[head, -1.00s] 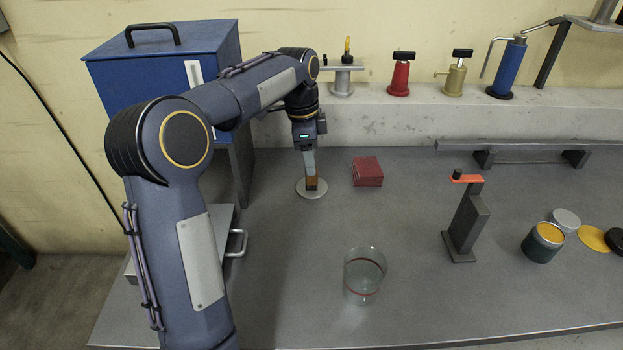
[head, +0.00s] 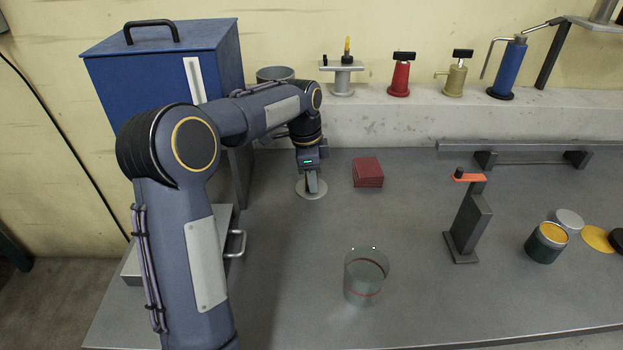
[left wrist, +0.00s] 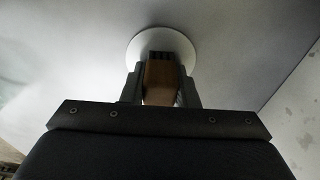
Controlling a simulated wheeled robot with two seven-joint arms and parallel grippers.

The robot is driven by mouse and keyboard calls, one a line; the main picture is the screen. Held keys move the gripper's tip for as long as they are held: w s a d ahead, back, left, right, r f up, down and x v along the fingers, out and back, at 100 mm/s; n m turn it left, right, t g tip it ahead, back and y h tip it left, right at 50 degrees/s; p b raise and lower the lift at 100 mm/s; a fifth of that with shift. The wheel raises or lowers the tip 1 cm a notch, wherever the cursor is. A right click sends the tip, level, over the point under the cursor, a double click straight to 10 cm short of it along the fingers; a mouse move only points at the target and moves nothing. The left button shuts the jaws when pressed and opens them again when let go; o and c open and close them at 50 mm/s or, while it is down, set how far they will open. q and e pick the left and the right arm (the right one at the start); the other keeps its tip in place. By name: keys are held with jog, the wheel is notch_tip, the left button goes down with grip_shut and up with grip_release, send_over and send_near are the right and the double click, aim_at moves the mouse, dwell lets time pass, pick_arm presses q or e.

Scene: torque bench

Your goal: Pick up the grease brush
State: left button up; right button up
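The grease brush looks to be the brown wooden piece (left wrist: 160,82) with a dark, ridged far end in the left wrist view. It sits between the fingers of my left gripper (left wrist: 161,88), with no clear gap on either side. Under it is a pale round disc (left wrist: 185,42) on the bench, also in the head view (head: 304,193). In the head view my left gripper (head: 311,187) points down at this disc and hides the brush. Whether the brush touches the disc is unclear. My right gripper is out of view.
A red block stack (head: 367,172) lies just right of the gripper. A clear glass (head: 365,278) stands nearer the front. A dark post with an orange top (head: 466,222) and an open tin of yellow grease (head: 546,242) stand to the right. A blue cabinet (head: 150,75) is behind my arm.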

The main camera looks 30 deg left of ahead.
pick_arm(q)
jog(key=c, duration=0.4)
jog(key=shift+r, duration=0.6)
jog(key=shift+d+r+p, duration=0.2)
jog(key=shift+r+p, duration=0.25)
jog(key=shift+r, duration=0.8)
jog(key=s+d+r, duration=0.1)
jog(key=d+r, duration=0.2)
jog(key=d, duration=0.1)
jog(key=s+d+r+p, duration=0.1)
jog(key=d+r, duration=0.2)
jog(key=d, duration=0.2)
jog(key=s+d+r, duration=0.1)
jog(key=d+r, duration=0.2)
jog(key=d, duration=0.1)
jog(key=shift+s+d+r+p, duration=0.15)
jog(key=shift+p, duration=0.2)
